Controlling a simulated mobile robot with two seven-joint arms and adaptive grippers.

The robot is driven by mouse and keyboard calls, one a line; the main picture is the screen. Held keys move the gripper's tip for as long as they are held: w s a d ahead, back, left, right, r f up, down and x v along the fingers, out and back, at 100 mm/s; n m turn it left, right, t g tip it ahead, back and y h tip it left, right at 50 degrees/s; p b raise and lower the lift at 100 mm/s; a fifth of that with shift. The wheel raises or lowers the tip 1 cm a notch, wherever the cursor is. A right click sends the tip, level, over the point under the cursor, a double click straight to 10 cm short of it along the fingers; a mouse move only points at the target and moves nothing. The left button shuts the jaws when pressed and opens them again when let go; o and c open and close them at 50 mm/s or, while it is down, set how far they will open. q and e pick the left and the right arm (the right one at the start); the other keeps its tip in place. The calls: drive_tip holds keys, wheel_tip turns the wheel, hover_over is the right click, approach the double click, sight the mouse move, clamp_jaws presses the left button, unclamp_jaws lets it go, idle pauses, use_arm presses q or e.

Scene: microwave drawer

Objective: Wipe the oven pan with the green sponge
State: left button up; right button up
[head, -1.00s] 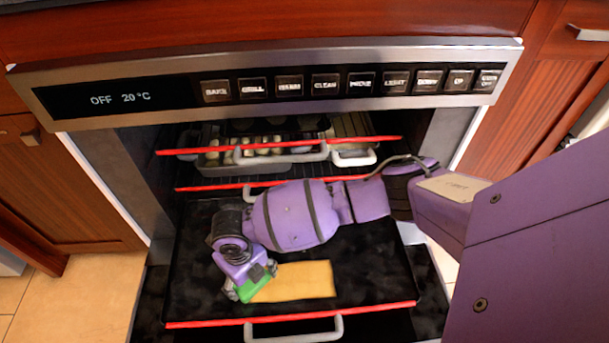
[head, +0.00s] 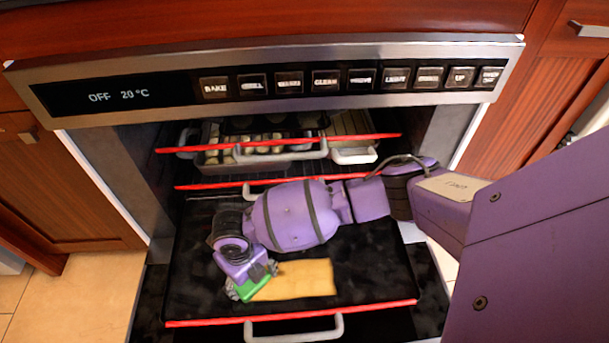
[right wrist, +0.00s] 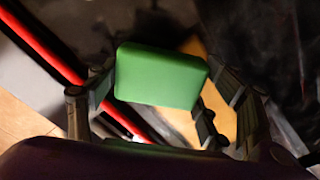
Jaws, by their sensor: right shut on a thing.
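The black oven pan (head: 375,270) lies on the pulled-out lowest rack, with dark smudges on its surface. A flat yellow-orange patch (head: 305,278) shows on the pan; I cannot tell what it is. My right gripper (head: 252,284) is low over the pan's front left part, shut on the green sponge (head: 250,288). In the right wrist view the green sponge (right wrist: 160,76) sits between the fingers, with the yellow patch partly behind it. I cannot tell whether the sponge touches the pan. My left gripper is not in view.
The lowest rack has a red front bar (head: 300,313) and a grey handle (head: 293,332). Upper racks with red bars (head: 280,145) hold trays further back inside the oven. The control panel (head: 262,86) overhangs above, and wooden cabinets (head: 60,200) flank the oven.

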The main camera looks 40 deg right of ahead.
drive_tip(key=shift+w+f, duration=0.1)
drive_tip(key=shift+f, duration=0.35)
